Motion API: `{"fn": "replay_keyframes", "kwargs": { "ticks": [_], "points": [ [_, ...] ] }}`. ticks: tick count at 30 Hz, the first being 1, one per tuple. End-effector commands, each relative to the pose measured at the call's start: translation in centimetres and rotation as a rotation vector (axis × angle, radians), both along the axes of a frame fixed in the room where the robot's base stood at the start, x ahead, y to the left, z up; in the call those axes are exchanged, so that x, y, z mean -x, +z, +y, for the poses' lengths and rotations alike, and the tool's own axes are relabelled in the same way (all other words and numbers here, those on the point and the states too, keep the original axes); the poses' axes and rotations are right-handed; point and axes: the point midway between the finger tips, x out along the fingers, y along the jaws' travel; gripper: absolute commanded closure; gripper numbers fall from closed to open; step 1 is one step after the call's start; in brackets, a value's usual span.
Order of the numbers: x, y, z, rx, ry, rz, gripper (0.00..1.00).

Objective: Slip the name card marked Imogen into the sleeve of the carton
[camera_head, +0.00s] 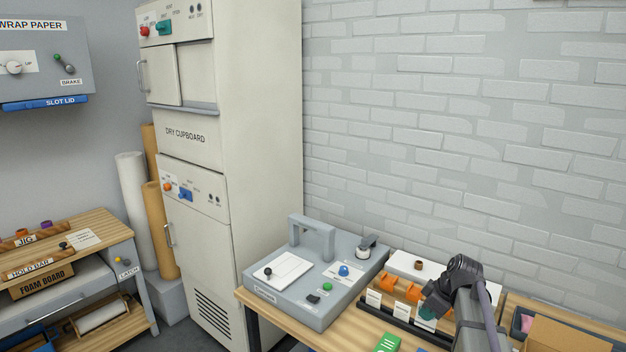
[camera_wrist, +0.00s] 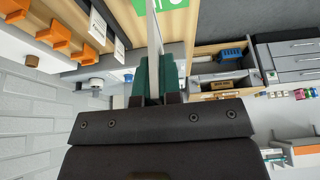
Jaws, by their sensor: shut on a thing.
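In the wrist view, the green fingers of my gripper (camera_wrist: 153,78) are shut on a thin white card (camera_wrist: 152,30), seen edge-on, so its name cannot be read. In the head view, my gripper (camera_head: 429,311) is at the black card rack, partly hidden by my arm; the held card cannot be made out there. White cards (camera_head: 374,298) stand in the rack, their lettering too small to read; two also show in the wrist view (camera_wrist: 98,27). A brown cardboard carton (camera_head: 568,334) is cut off at the lower right of the head view; its sleeve cannot be made out.
Orange holders (camera_head: 408,287) stand behind the cards. A grey machine with a handle (camera_head: 330,268) stands to the left on the wooden bench. A green block with white marking (camera_head: 387,343) lies in front of the rack. The tall dry cupboard (camera_head: 262,150) and brick wall bound the back.

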Motion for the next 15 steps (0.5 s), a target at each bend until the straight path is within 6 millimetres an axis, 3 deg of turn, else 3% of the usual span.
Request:
{"fn": "replay_keyframes", "kwargs": {
  "ticks": [1,15],
  "points": [
    [1.3,1.2,0.8,0.000,0.001,0.000,1.00],
    [10.2,6.7,7.3,0.000,0.002,0.000,1.00]
  ]
}}
